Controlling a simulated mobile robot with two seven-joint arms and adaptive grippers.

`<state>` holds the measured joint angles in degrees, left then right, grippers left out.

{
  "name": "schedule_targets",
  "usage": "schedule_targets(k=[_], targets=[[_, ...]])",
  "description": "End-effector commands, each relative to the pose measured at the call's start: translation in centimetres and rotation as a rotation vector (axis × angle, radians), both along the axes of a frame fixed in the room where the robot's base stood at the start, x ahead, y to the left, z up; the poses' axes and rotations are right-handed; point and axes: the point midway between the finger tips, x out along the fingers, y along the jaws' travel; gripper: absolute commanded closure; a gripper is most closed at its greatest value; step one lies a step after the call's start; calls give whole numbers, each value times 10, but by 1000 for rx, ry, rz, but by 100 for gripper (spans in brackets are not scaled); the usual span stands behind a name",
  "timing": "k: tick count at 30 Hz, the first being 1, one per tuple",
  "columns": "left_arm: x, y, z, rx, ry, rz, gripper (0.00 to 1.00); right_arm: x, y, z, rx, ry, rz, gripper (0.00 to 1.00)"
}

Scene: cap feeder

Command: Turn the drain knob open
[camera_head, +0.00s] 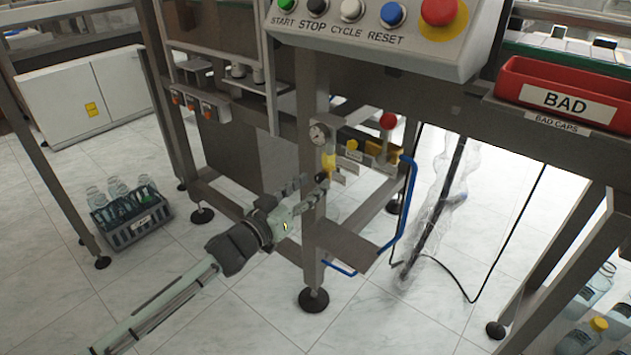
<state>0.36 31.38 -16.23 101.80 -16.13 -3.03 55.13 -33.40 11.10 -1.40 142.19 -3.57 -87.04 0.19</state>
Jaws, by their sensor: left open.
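A small dark knob (321,177), which looks like the drain knob, sits under a yellow-marked filter unit (329,161) on the machine's front post. A round pressure gauge (318,133) is just above. My left gripper (311,187) reaches in from the lower left, open, its fingertips close to the left of and below the knob. I cannot tell whether a finger touches the knob, or how far the knob is turned. My right gripper is out of view.
A red knob (388,121) and a blue hose (405,205) are right of the post. The control panel (375,45) overhangs above, beside a red BAD bin (560,92). A bottle crate (131,222) stands on the left floor. Open floor lies at the lower left.

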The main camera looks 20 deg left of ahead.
Motion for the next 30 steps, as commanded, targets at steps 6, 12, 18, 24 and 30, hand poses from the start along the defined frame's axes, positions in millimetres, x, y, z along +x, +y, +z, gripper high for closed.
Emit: schedule_targets(k=[6,12,18,24,30], targets=[[21,-6,0,-1,0,1,58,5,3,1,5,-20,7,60],[23,-7,-1,0,2,1,58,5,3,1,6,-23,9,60],[23,-7,-1,1,2,1,71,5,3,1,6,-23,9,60],[23,-7,-1,1,2,1,96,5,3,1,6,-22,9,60],[23,-7,-1,2,2,1,100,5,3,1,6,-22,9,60]])
